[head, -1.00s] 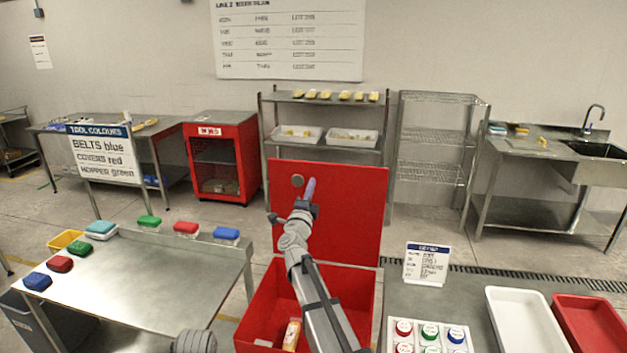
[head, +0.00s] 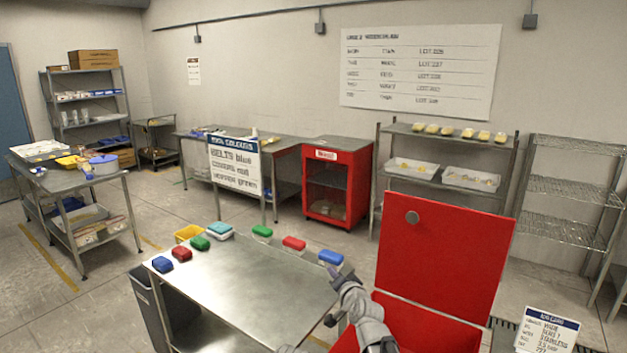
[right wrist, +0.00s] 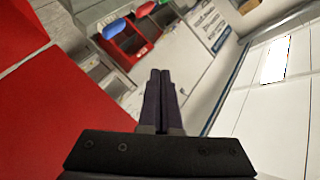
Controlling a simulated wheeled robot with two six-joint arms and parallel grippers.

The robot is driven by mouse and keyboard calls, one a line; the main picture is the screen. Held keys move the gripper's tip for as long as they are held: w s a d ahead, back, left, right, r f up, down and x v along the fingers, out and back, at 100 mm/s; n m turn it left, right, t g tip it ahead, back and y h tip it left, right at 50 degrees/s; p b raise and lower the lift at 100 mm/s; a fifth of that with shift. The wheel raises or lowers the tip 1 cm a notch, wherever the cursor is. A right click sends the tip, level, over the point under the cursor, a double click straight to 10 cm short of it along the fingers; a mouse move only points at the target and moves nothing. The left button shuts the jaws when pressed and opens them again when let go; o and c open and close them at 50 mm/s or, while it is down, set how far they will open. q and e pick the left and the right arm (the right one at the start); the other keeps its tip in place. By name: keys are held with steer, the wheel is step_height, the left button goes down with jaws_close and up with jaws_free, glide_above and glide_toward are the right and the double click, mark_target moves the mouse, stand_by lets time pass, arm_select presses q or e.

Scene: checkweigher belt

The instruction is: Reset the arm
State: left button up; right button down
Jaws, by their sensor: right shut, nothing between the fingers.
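My right gripper (head: 336,274) is shut and empty. In the head view it is raised by the right edge of the steel table (head: 255,285), just below a blue-topped block (head: 331,258) in the picture. In the right wrist view its two dark fingers (right wrist: 160,82) are pressed together with nothing between them. My right arm comes up from the bottom, in front of the red bin (head: 408,325). The bin's red lid (head: 445,240) stands upright to the right of the gripper. My left gripper is out of view.
Several coloured blocks, one of them red (head: 294,243), line the steel table's far and left edges; its middle is clear. A tool colours sign (head: 233,165) stands behind. A red cabinet (head: 335,185) and racks line the wall. A small sign (head: 546,330) stands at lower right.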

steer(key=s+a+f+n+g+y, duration=0.1)
steer(key=s+a+f+n+g, duration=0.45)
steer(key=s+f, duration=0.3)
steer(key=s+d+f+n+g+h, duration=0.1)
steer(key=s+f+g+h, duration=0.1)
steer(key=s, duration=0.6)
steer(key=s+d+f+n+g+h, duration=0.2)
steer(key=s+f+g, duration=0.1)
steer(key=s, duration=0.5)
steer(key=s+d+f+n+g+h, duration=0.2)
steer(key=s+f+g, duration=0.1)
steer(key=s, duration=0.6)
steer(key=shift+d+f+g, duration=0.15)
steer(key=shift+g, duration=0.7)
